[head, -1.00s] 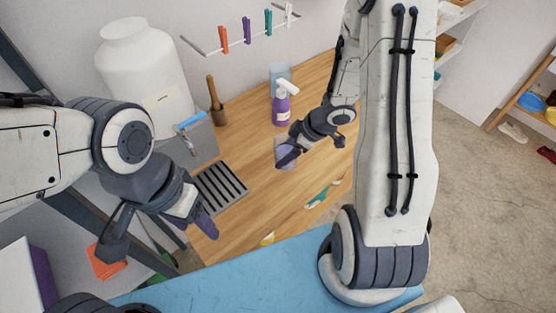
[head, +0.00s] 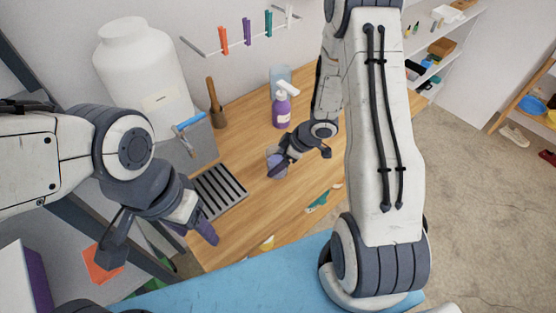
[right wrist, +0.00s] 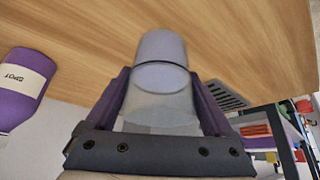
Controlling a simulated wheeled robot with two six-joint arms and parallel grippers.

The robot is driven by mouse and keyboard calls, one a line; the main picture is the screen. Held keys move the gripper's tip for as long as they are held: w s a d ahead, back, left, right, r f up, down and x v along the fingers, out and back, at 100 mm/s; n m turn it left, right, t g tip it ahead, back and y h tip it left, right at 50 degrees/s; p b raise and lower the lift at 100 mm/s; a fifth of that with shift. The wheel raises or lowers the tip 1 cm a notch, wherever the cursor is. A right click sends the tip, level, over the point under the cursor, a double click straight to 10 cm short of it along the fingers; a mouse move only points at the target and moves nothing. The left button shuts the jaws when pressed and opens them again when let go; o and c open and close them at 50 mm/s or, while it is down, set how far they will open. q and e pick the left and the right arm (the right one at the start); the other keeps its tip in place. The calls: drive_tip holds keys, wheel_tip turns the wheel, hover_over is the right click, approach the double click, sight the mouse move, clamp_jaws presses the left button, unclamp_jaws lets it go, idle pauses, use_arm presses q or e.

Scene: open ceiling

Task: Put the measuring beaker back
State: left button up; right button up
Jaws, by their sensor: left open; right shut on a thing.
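The measuring beaker (head: 275,162) is a clear, greyish cup over the wooden counter in the head view. My right gripper (head: 277,158) is shut on it; in the right wrist view the beaker (right wrist: 158,85) sits between the two purple fingers (right wrist: 165,105). I cannot tell whether its base touches the wood. My left gripper (head: 165,240) is open and empty, at the left of the head view near the counter's front left corner.
A purple spray bottle (head: 282,110) and a clear container (head: 280,73) stand behind the beaker. A dark slatted rack (head: 220,190) lies to its left. A teal-handled tool (head: 317,201) lies at the counter's front. Bare wood (head: 245,145) shows between rack and bottle.

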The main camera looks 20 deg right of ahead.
drive_tip(key=o, duration=1.4)
drive_tip(key=shift+f, duration=0.1)
drive_tip(key=shift+d+r, duration=0.1)
drive_tip(key=shift+r, duration=0.3)
drive_tip(key=p+v, duration=0.4)
drive_tip(key=v, duration=0.7)
drive_tip(key=w+a+r+m+t+h, duration=0.1)
drive_tip(key=a+r+h, duration=0.25)
drive_tip(key=r, duration=0.25)
drive_tip(key=a+r+m+t+h, duration=0.1)
drive_tip(key=a+r+m+h, duration=0.1)
drive_tip(key=a+r, duration=0.3)
drive_tip(key=shift+s+a+r+m+g+y+b, duration=0.25)
drive_tip(key=shift+s+a+g+b, duration=1)
drive_tip(key=shift+s, duration=2.35)
drive_tip(key=shift+s+a+r+n+g+y+p, duration=0.1)
drive_tip(key=shift+s+a+g+y, duration=0.35)
drive_tip(key=shift+s+a, duration=2.35)
drive_tip(key=shift+s+a+r+m+g+y+b, duration=0.15)
drive_tip(key=shift+s+a+g+b, duration=0.65)
drive_tip(key=shift+s, duration=3.55)
